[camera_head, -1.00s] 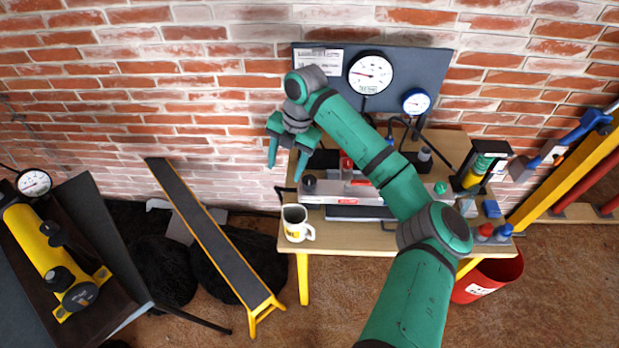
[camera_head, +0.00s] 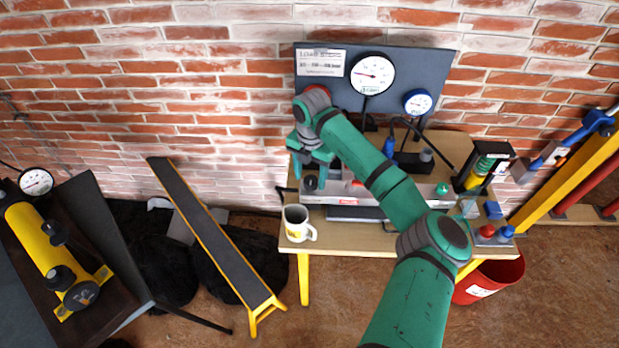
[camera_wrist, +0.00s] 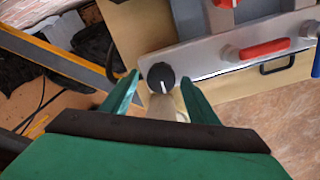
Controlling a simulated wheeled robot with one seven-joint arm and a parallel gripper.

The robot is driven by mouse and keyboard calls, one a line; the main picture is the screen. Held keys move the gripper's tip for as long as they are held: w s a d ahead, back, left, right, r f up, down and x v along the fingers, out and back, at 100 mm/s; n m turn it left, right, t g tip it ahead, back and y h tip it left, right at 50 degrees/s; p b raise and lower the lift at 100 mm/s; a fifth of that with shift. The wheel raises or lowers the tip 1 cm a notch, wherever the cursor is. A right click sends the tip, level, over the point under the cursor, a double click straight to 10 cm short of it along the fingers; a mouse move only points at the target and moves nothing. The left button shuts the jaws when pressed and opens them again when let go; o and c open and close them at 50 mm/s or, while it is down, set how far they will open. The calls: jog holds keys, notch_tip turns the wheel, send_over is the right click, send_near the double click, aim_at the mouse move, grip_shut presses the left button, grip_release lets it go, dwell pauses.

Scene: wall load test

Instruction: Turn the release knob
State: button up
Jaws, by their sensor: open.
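The release knob, a round black knob with a pale mark (camera_wrist: 160,77), sits at the left end of a silver block (camera_wrist: 205,64) in the wrist view. In the head view the knob (camera_head: 310,183) shows at the left of the bench. My gripper (camera_head: 310,171) is above it, pointing down. In the wrist view my open gripper's fingertips (camera_wrist: 160,82) lie on either side of the knob in the picture, with visible gaps. I cannot tell how far above it they are.
A white mug (camera_head: 297,224) stands just in front of the knob on the wooden bench (camera_head: 350,235). A red handle (camera_wrist: 264,49) is on the block to the right. A gauge panel (camera_head: 432,72) stands behind. A yellow-edged ramp (camera_head: 215,235) leans at left.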

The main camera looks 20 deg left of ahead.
jog(key=shift+d+f, duration=0.2)
jog(key=shift+f, duration=0.35)
jog(key=shift+a, duration=0.1)
jog(key=c, duration=1)
jog(key=shift+c, duration=0.2)
